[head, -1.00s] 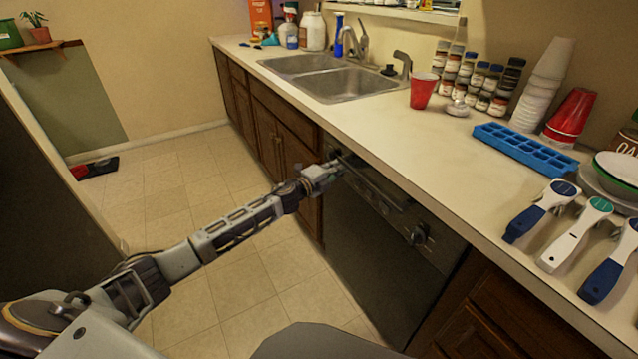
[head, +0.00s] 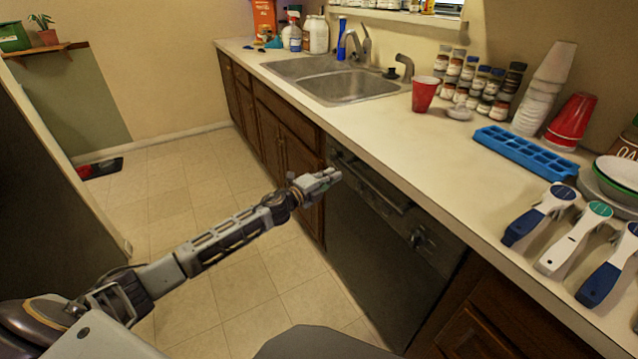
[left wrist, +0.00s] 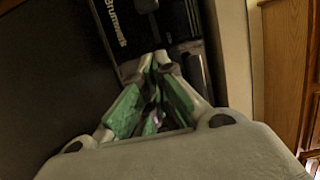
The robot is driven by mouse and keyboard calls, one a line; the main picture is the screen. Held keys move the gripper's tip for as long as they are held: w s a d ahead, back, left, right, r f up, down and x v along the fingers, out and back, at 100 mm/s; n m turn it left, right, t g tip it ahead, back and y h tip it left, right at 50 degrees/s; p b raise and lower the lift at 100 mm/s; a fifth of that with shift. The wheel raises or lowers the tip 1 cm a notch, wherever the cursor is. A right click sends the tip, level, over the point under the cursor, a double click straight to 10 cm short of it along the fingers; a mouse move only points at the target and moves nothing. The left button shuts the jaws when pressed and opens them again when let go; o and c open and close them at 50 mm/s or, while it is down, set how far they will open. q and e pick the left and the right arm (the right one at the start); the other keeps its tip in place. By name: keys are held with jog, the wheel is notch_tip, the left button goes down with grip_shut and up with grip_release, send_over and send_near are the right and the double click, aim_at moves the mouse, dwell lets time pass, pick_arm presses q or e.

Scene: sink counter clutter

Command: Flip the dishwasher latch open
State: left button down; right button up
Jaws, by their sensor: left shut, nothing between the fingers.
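The black dishwasher (head: 385,255) is set under the counter, its door upright and closed. Its control panel, with a long handle bar (head: 372,186) and a round knob (head: 418,238), runs along the top. In the left wrist view the panel (left wrist: 122,42) shows white lettering, and a dark rounded part, possibly the latch (left wrist: 145,5), sits at the top edge. I cannot tell its position. My left gripper (head: 337,175) is shut and empty, just in front of the panel's left end. In the left wrist view its fingertips (left wrist: 160,58) meet before the panel; contact is unclear.
The counter edge runs above the dishwasher, with wooden cabinets (head: 283,150) to its left. The tiled floor (head: 200,200) left of the dishwasher is clear.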

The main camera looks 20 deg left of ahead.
pick_arm(q)
jog(key=shift+v, duration=2.75)
pick_arm(e)
jog(key=shift+d+f, duration=0.1)
jog(key=shift+f, duration=0.15)
pick_arm(q)
jog(key=shift+s+d, duration=0.1)
pick_arm(e)
jog(key=shift+r, duration=0.1)
